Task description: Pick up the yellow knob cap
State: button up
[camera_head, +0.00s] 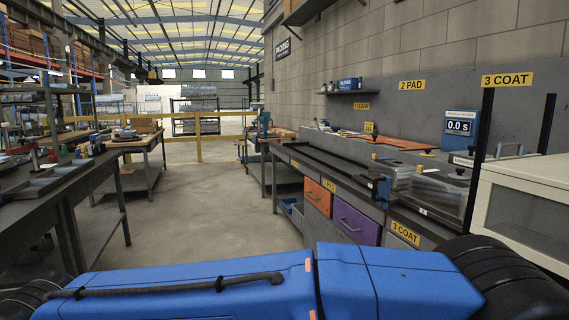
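I cannot make out the yellow knob cap for certain. A tiny yellow spot (374,156) shows on the right-hand bench (340,178), near the clear-sided boxes, but it is too small to tell what it is. My gripper is not in view. Only a blue link of my arm, with a dark cable along it, crosses the bottom of the view and hides the floor close to me.
The right bench has an orange drawer (318,196) and a purple drawer (356,221). A cream cabinet (520,210) stands at far right, near a timer display (460,129). Dark workbenches (60,192) line the left. The concrete floor (200,205) between them is clear.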

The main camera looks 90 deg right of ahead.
aim_at(427, 154)
jog(key=z, duration=2.1)
jog(key=i+z, duration=0.15)
jog(key=z, duration=0.75)
jog(key=i+j+z, duration=0.1)
jog(key=z, duration=0.35)
jog(key=i+j+z, duration=0.15)
jog(key=z, duration=0.3)
jog(key=i+j+z, duration=0.1)
jog(key=j+z, duration=0.2)
jog(key=z, duration=0.15)
jog(key=i+j+z, duration=0.1)
jog(key=j+z, duration=0.2)
jog(key=z, duration=0.15)
jog(key=j+z, duration=0.3)
jog(key=z, duration=0.15)
jog(key=j+z, duration=0.15)
jog(key=j, duration=0.35)
jog(key=k+j+z, duration=0.1)
jog(key=j, duration=0.45)
jog(key=k+j+z, duration=0.15)
jog(key=j, duration=0.35)
jog(key=k+j+z, duration=0.1)
jog(key=j, duration=0.4)
